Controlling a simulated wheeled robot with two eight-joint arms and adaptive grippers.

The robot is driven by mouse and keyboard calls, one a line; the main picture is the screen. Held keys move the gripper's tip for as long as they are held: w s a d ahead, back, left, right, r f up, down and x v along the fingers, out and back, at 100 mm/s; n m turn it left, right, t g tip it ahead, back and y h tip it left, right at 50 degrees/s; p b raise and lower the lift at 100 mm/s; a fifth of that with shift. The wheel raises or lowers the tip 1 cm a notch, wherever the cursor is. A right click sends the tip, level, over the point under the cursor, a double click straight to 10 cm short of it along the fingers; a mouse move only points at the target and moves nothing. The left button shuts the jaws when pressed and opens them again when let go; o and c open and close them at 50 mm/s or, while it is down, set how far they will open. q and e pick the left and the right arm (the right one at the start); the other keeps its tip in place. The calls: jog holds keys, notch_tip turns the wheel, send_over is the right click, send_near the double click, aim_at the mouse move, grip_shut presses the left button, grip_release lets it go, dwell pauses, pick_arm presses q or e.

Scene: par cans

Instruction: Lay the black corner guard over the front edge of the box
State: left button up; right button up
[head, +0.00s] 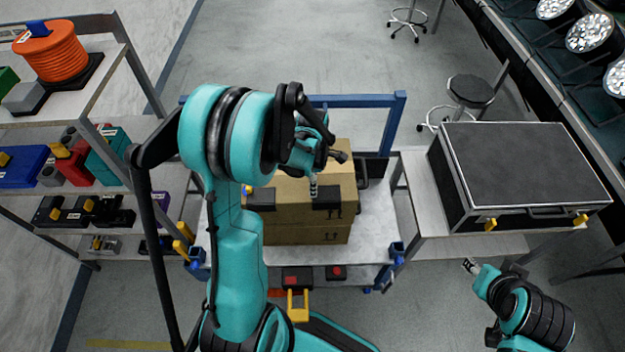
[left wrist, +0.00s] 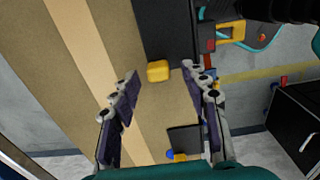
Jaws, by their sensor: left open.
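The brown cardboard box (head: 300,228) stands on a cart in the middle of the head view. Its taped face (left wrist: 85,50) fills the left of the left wrist view. A black guard (head: 326,197) with a yellow tab (left wrist: 158,71) lies at the box's front edge, right side. A second black guard (head: 261,200) with a blue and yellow knob lies at the left of that edge, also in the left wrist view (left wrist: 186,138). My left gripper (left wrist: 160,76) is open, its fingertips either side of the yellow tab. My right gripper (head: 470,266) is off right; its fingers are too small to judge.
The cart (head: 375,225) has a blue rail (head: 365,100) behind the box. A shelf with an orange cable reel (head: 50,52) stands left. A black flight case (head: 520,165) lies on a bench at right. A stool (head: 470,92) stands behind. My left arm hides part of the box.

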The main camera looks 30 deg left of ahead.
pick_arm(q)
notch_tip(320, 180, up, 12)
dwell(0.5)
jog(key=s+d+f+m+t+b, duration=0.3)
jog(key=s+d+m+b, duration=0.2)
jog(key=m, duration=0.7)
jog(key=s+d+f+m+t+b, duration=0.3)
jog(key=s+d+m+t+b, duration=0.1)
jog(key=m, duration=0.8)
jog(key=shift+s+d+m+b, duration=0.3)
jog(key=shift+s+d+b, duration=0.6)
jog(key=shift+s, duration=0.25)
